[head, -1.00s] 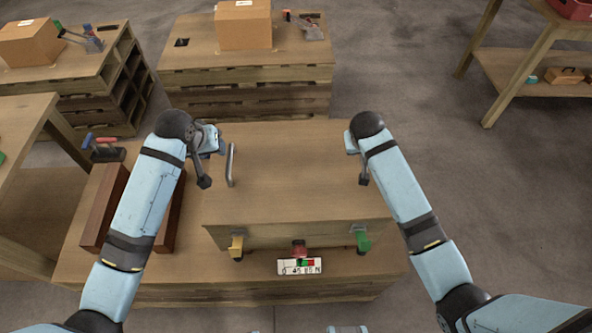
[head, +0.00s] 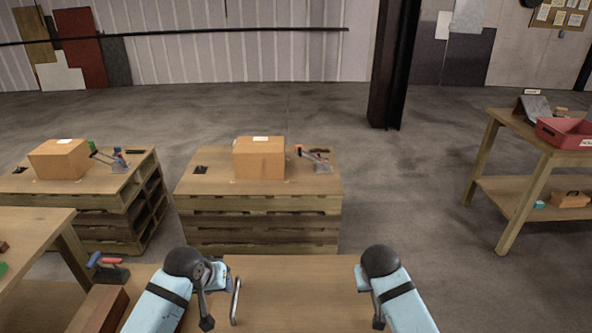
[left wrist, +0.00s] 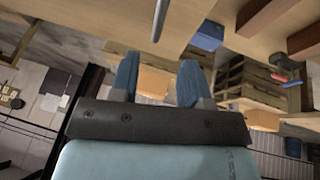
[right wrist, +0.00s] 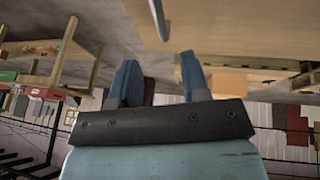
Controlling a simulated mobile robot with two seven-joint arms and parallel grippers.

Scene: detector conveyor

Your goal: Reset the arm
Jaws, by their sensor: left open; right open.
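My left gripper (left wrist: 157,80) is open and empty in the left wrist view, its two blue fingers apart. In the head view the left arm comes in at the lower left, beside a metal handle (head: 235,301) on the wooden box top (head: 295,290). My right gripper (right wrist: 158,78) is open and empty in the right wrist view, fingers apart. In the head view the right arm comes in at the lower right, over the right side of the box top. The front of the box is below the frame.
Two wooden crates with cardboard boxes (head: 60,159) (head: 259,158) stand beyond the box. A wooden table (head: 520,155) with a red bin (head: 566,133) is at the right. A dark pillar (head: 388,65) rises behind. A red-handled tool (head: 106,267) stands at the left. Open floor lies between.

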